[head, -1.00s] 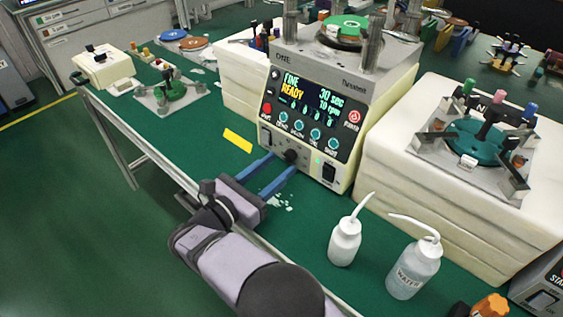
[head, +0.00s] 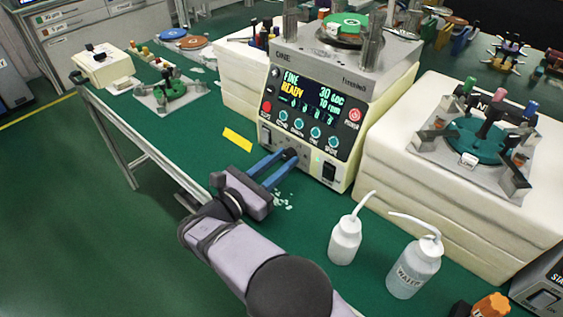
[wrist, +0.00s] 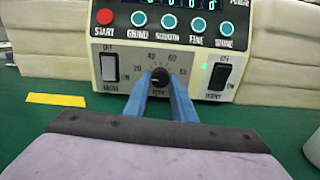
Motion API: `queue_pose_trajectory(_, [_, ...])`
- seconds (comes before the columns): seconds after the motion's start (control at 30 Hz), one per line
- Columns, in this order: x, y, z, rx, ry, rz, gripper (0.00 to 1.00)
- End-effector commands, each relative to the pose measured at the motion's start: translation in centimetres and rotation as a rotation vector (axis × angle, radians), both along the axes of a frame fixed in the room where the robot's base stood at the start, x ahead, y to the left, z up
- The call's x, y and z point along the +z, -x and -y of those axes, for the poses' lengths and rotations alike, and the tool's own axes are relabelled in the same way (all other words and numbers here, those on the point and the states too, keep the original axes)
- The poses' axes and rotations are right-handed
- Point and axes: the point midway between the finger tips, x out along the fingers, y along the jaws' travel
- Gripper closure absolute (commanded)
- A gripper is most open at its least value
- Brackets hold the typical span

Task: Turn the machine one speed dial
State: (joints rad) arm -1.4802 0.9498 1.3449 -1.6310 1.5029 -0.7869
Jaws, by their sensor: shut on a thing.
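The machine (head: 312,115) is a cream and grey box with a lit display reading "FINE READY", 30 sec and 10 rpm. Its speed dial is a small black knob low on the front; in the wrist view the dial (wrist: 160,76) shows between the fingertips, with a scale of numbers around it. My gripper (head: 287,156) reaches the front panel from the lower left, its two blue fingers one on each side of the knob. In the wrist view my gripper (wrist: 160,88) is shut on the dial. The fingers hide part of the scale.
Two white squeeze bottles (head: 345,240) (head: 414,268) stand to the right on the green bench. A yellow strip (head: 237,139) lies left of the machine.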

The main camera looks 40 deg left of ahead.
Motion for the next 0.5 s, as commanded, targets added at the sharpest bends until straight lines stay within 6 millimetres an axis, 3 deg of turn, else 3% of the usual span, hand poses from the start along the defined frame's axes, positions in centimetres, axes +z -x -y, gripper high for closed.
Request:
queue_pose_trajectory(0.3, [-0.29, 0.03, -0.05, 0.000, -0.302, 0.000, 0.99])
queue_pose_trajectory(0.5, [-0.01, 0.04, -0.05, 0.000, -0.338, -0.001, 0.99])
